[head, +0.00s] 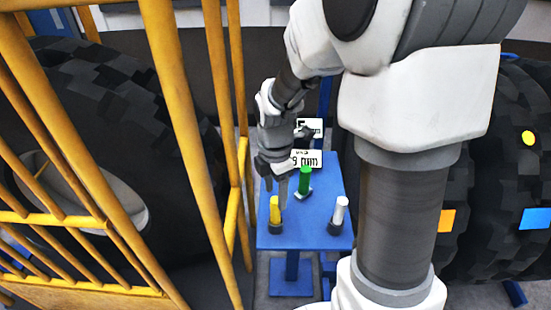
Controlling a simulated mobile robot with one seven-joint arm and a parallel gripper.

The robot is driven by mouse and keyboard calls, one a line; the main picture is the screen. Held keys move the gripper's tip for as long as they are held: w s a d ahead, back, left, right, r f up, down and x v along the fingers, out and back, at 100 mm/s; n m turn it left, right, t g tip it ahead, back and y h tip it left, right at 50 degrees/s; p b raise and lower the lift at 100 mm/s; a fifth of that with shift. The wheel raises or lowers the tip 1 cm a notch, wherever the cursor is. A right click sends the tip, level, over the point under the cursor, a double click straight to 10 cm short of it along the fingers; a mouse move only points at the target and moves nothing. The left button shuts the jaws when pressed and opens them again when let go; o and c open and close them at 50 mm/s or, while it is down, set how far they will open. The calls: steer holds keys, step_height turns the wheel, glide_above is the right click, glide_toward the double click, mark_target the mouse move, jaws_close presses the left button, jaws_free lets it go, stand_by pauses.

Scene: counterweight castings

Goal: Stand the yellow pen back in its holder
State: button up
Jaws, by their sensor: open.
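The yellow pen (274,212) stands upright at the left of a small blue table (305,238). Its lower end is in a dark round holder (276,229). My gripper (277,194) is open and points down just above and around the pen's top end. I cannot tell whether the fingers touch the pen.
White plates with black lettering (306,158) are at the table's back. A yellow barred frame (162,90) rises close on the left.

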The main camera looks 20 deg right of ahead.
step_height(320, 180, up, 11)
steer(key=shift+r+p, duration=0.15)
steer(key=shift+p, duration=0.25)
steer(key=s+r+m+t, duration=0.2)
steer(key=s+r+m, duration=0.1)
steer(key=s+m, duration=0.4)
steer(key=s+r+m+t, duration=0.3)
steer(key=s+m, duration=0.4)
steer(key=m, duration=0.6)
steer(key=shift+r+t, duration=0.3)
steer(key=shift+r, duration=0.4)
